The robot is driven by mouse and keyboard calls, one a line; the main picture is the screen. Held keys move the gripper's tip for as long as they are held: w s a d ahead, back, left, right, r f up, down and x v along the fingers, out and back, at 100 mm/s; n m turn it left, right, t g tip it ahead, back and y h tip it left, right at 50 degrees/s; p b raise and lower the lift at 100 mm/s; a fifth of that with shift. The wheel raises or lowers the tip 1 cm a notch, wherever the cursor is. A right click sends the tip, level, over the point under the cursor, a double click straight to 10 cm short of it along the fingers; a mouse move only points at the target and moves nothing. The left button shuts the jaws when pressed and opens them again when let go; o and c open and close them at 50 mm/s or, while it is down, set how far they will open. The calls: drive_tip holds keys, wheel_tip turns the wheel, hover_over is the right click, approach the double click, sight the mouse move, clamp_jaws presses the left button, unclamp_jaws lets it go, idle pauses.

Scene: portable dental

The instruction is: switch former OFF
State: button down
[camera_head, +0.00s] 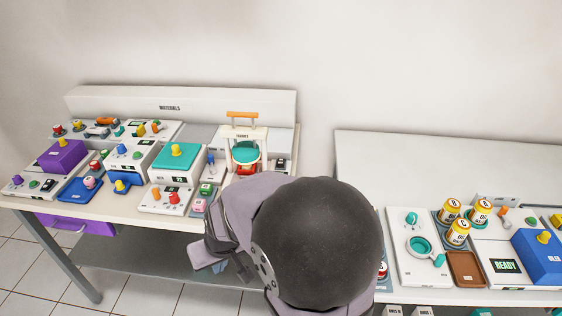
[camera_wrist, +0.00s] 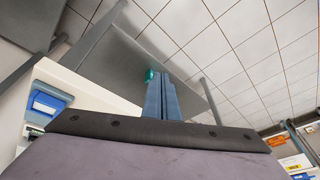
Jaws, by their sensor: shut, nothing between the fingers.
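The former (camera_head: 245,152) stands at the right end of the left bench, a white frame with an orange top handle, a teal round part and a red-orange part below. A small dark switch-like part (camera_head: 281,163) sits on the panel at its right; its position is too small to read. My gripper shows in the wrist view (camera_wrist: 163,78), its two blue-grey fingers shut together with nothing between them. The former cannot be made out in that view. In the head view my arm covers the area in front of and below the former, and the fingertips are not clear.
The left bench holds a teal-lidded box (camera_head: 174,163), a purple box (camera_head: 62,157) and several knobs. The right bench holds several yellow-labelled cans, a blue box (camera_head: 540,255) and a brown tray (camera_head: 465,268). A gap separates the benches behind my arm.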

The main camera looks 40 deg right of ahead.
sight(281, 163)
drive_tip(key=w+d+r+m+t+h, duration=0.1)
drive_tip(key=w+d, duration=0.2)
drive_tip(key=w+d+r+m+t, duration=0.1)
drive_tip(key=w+d, duration=0.3)
drive_tip(key=w+d+r+t+h, duration=0.1)
drive_tip(key=w+d+r+t, duration=0.1)
drive_tip(key=w+d, duration=0.1)
drive_tip(key=shift+w+d+m+h, duration=0.25)
drive_tip(key=shift+w+m+h, duration=0.05)
drive_tip(key=shift+w+m, duration=0.1)
drive_tip(key=w+d+r+m+h, duration=0.1)
drive_tip(key=d+r+m+h, duration=0.1)
drive_tip(key=d, duration=0.7)
drive_tip(key=w+d+r+m+t+h, duration=0.1)
drive_tip(key=d+r+h, duration=0.3)
drive_tip(key=d, duration=0.5)
drive_tip(key=shift+w+d+r+m+h, duration=0.2)
drive_tip(key=shift+r+m+h, duration=0.2)
drive_tip(key=shift+m, duration=0.3)
drive_tip(key=shift+w, duration=0.1)
